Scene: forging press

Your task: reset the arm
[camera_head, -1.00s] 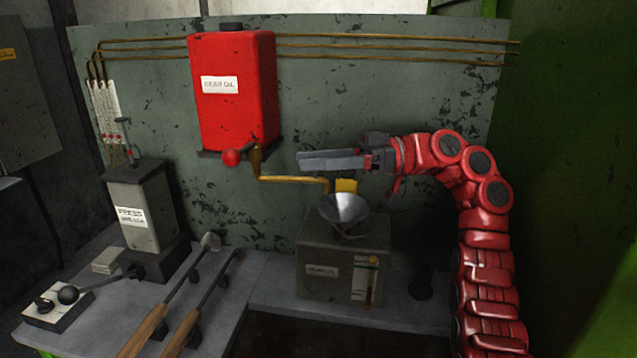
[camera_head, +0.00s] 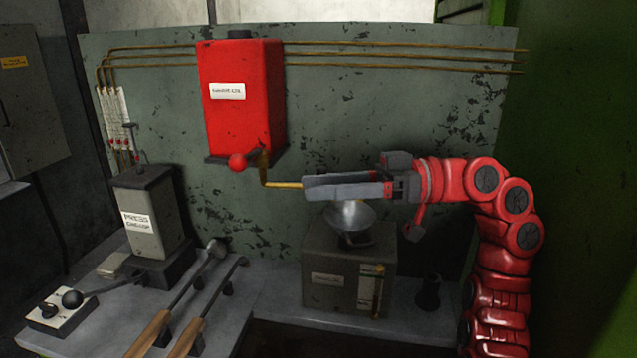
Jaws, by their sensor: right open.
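My right arm comes in from the right as a red segmented arm. My right gripper (camera_head: 310,188) is open and empty, its grey fingers pointing left. In the picture it sits just above the metal funnel (camera_head: 349,216) on the grey box (camera_head: 334,281), and it covers the end of the brass spout (camera_head: 282,185). I cannot tell whether it touches either. The red oil tank (camera_head: 240,118) hangs on the panel to its upper left, with a red ball knob (camera_head: 238,162) below. My left gripper is not in view.
A grey press unit (camera_head: 147,222) stands at the left on the bench. Two wooden-handled tools (camera_head: 150,331) lie at the front. A dark cup-shaped piece (camera_head: 428,292) stands right of the grey box.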

